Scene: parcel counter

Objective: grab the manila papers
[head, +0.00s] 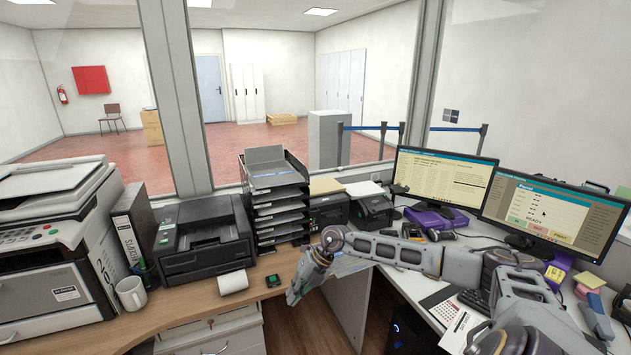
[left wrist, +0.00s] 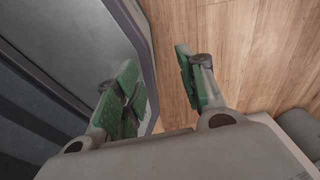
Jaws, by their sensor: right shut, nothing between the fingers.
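My right gripper (head: 296,291) is shut and empty, pointing down near the counter's front edge, apart from and nearer than both stacks. My left gripper (left wrist: 155,62) shows only in the left wrist view, open and empty, above a wooden floor beside a grey panel.
The letter trays (head: 276,205) and a black printer (head: 203,240) stand left of the stacks. Two monitors (head: 444,178) stand at the right. A window frame is behind.

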